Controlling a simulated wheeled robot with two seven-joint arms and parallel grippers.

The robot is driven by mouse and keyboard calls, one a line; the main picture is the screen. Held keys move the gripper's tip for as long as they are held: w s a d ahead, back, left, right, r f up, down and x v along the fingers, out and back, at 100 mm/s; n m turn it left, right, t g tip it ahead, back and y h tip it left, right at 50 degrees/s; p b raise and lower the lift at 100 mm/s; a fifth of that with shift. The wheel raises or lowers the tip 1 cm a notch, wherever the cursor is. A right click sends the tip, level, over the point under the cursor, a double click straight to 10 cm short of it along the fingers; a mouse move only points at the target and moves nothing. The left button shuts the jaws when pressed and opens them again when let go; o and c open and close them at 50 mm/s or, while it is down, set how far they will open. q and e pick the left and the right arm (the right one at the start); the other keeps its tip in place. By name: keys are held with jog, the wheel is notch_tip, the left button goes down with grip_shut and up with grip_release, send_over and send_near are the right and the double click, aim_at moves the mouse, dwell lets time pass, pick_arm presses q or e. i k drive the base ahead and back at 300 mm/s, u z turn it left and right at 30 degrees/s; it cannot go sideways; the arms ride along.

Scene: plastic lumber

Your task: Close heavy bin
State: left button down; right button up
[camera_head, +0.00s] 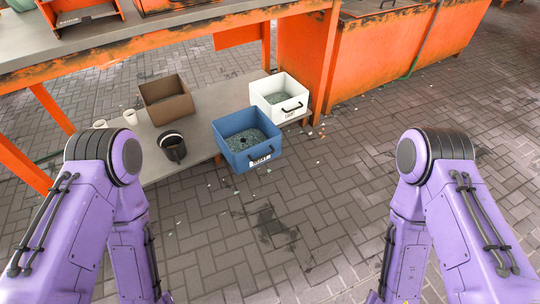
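A blue open-topped bin (223,144) with a dark front handle and a white label juts out past the front edge of the low shelf. It holds grey-green bits. A white open-topped bin (291,112) with similar contents and a dark handle is just behind it to the right, near the orange post. A brown bin (166,112) sits further back on the shelf. Which bin is heavy does not show. My two purple arms come in at the left and right, bent downward. Both grippers are outside the picture, and neither arm touches a bin.
The low grey shelf (203,121) sits under an orange-framed workbench (200,27). A dark bucket (172,146) and small pale cups (130,117) stand on it. An orange container (400,48) stands at the upper right. The brick floor (300,215) is open, with scattered bits.

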aim_at(262, 143)
jog(key=z, duration=0.45)
jog(key=i, duration=0.85)
jog(key=z, duration=0.15)
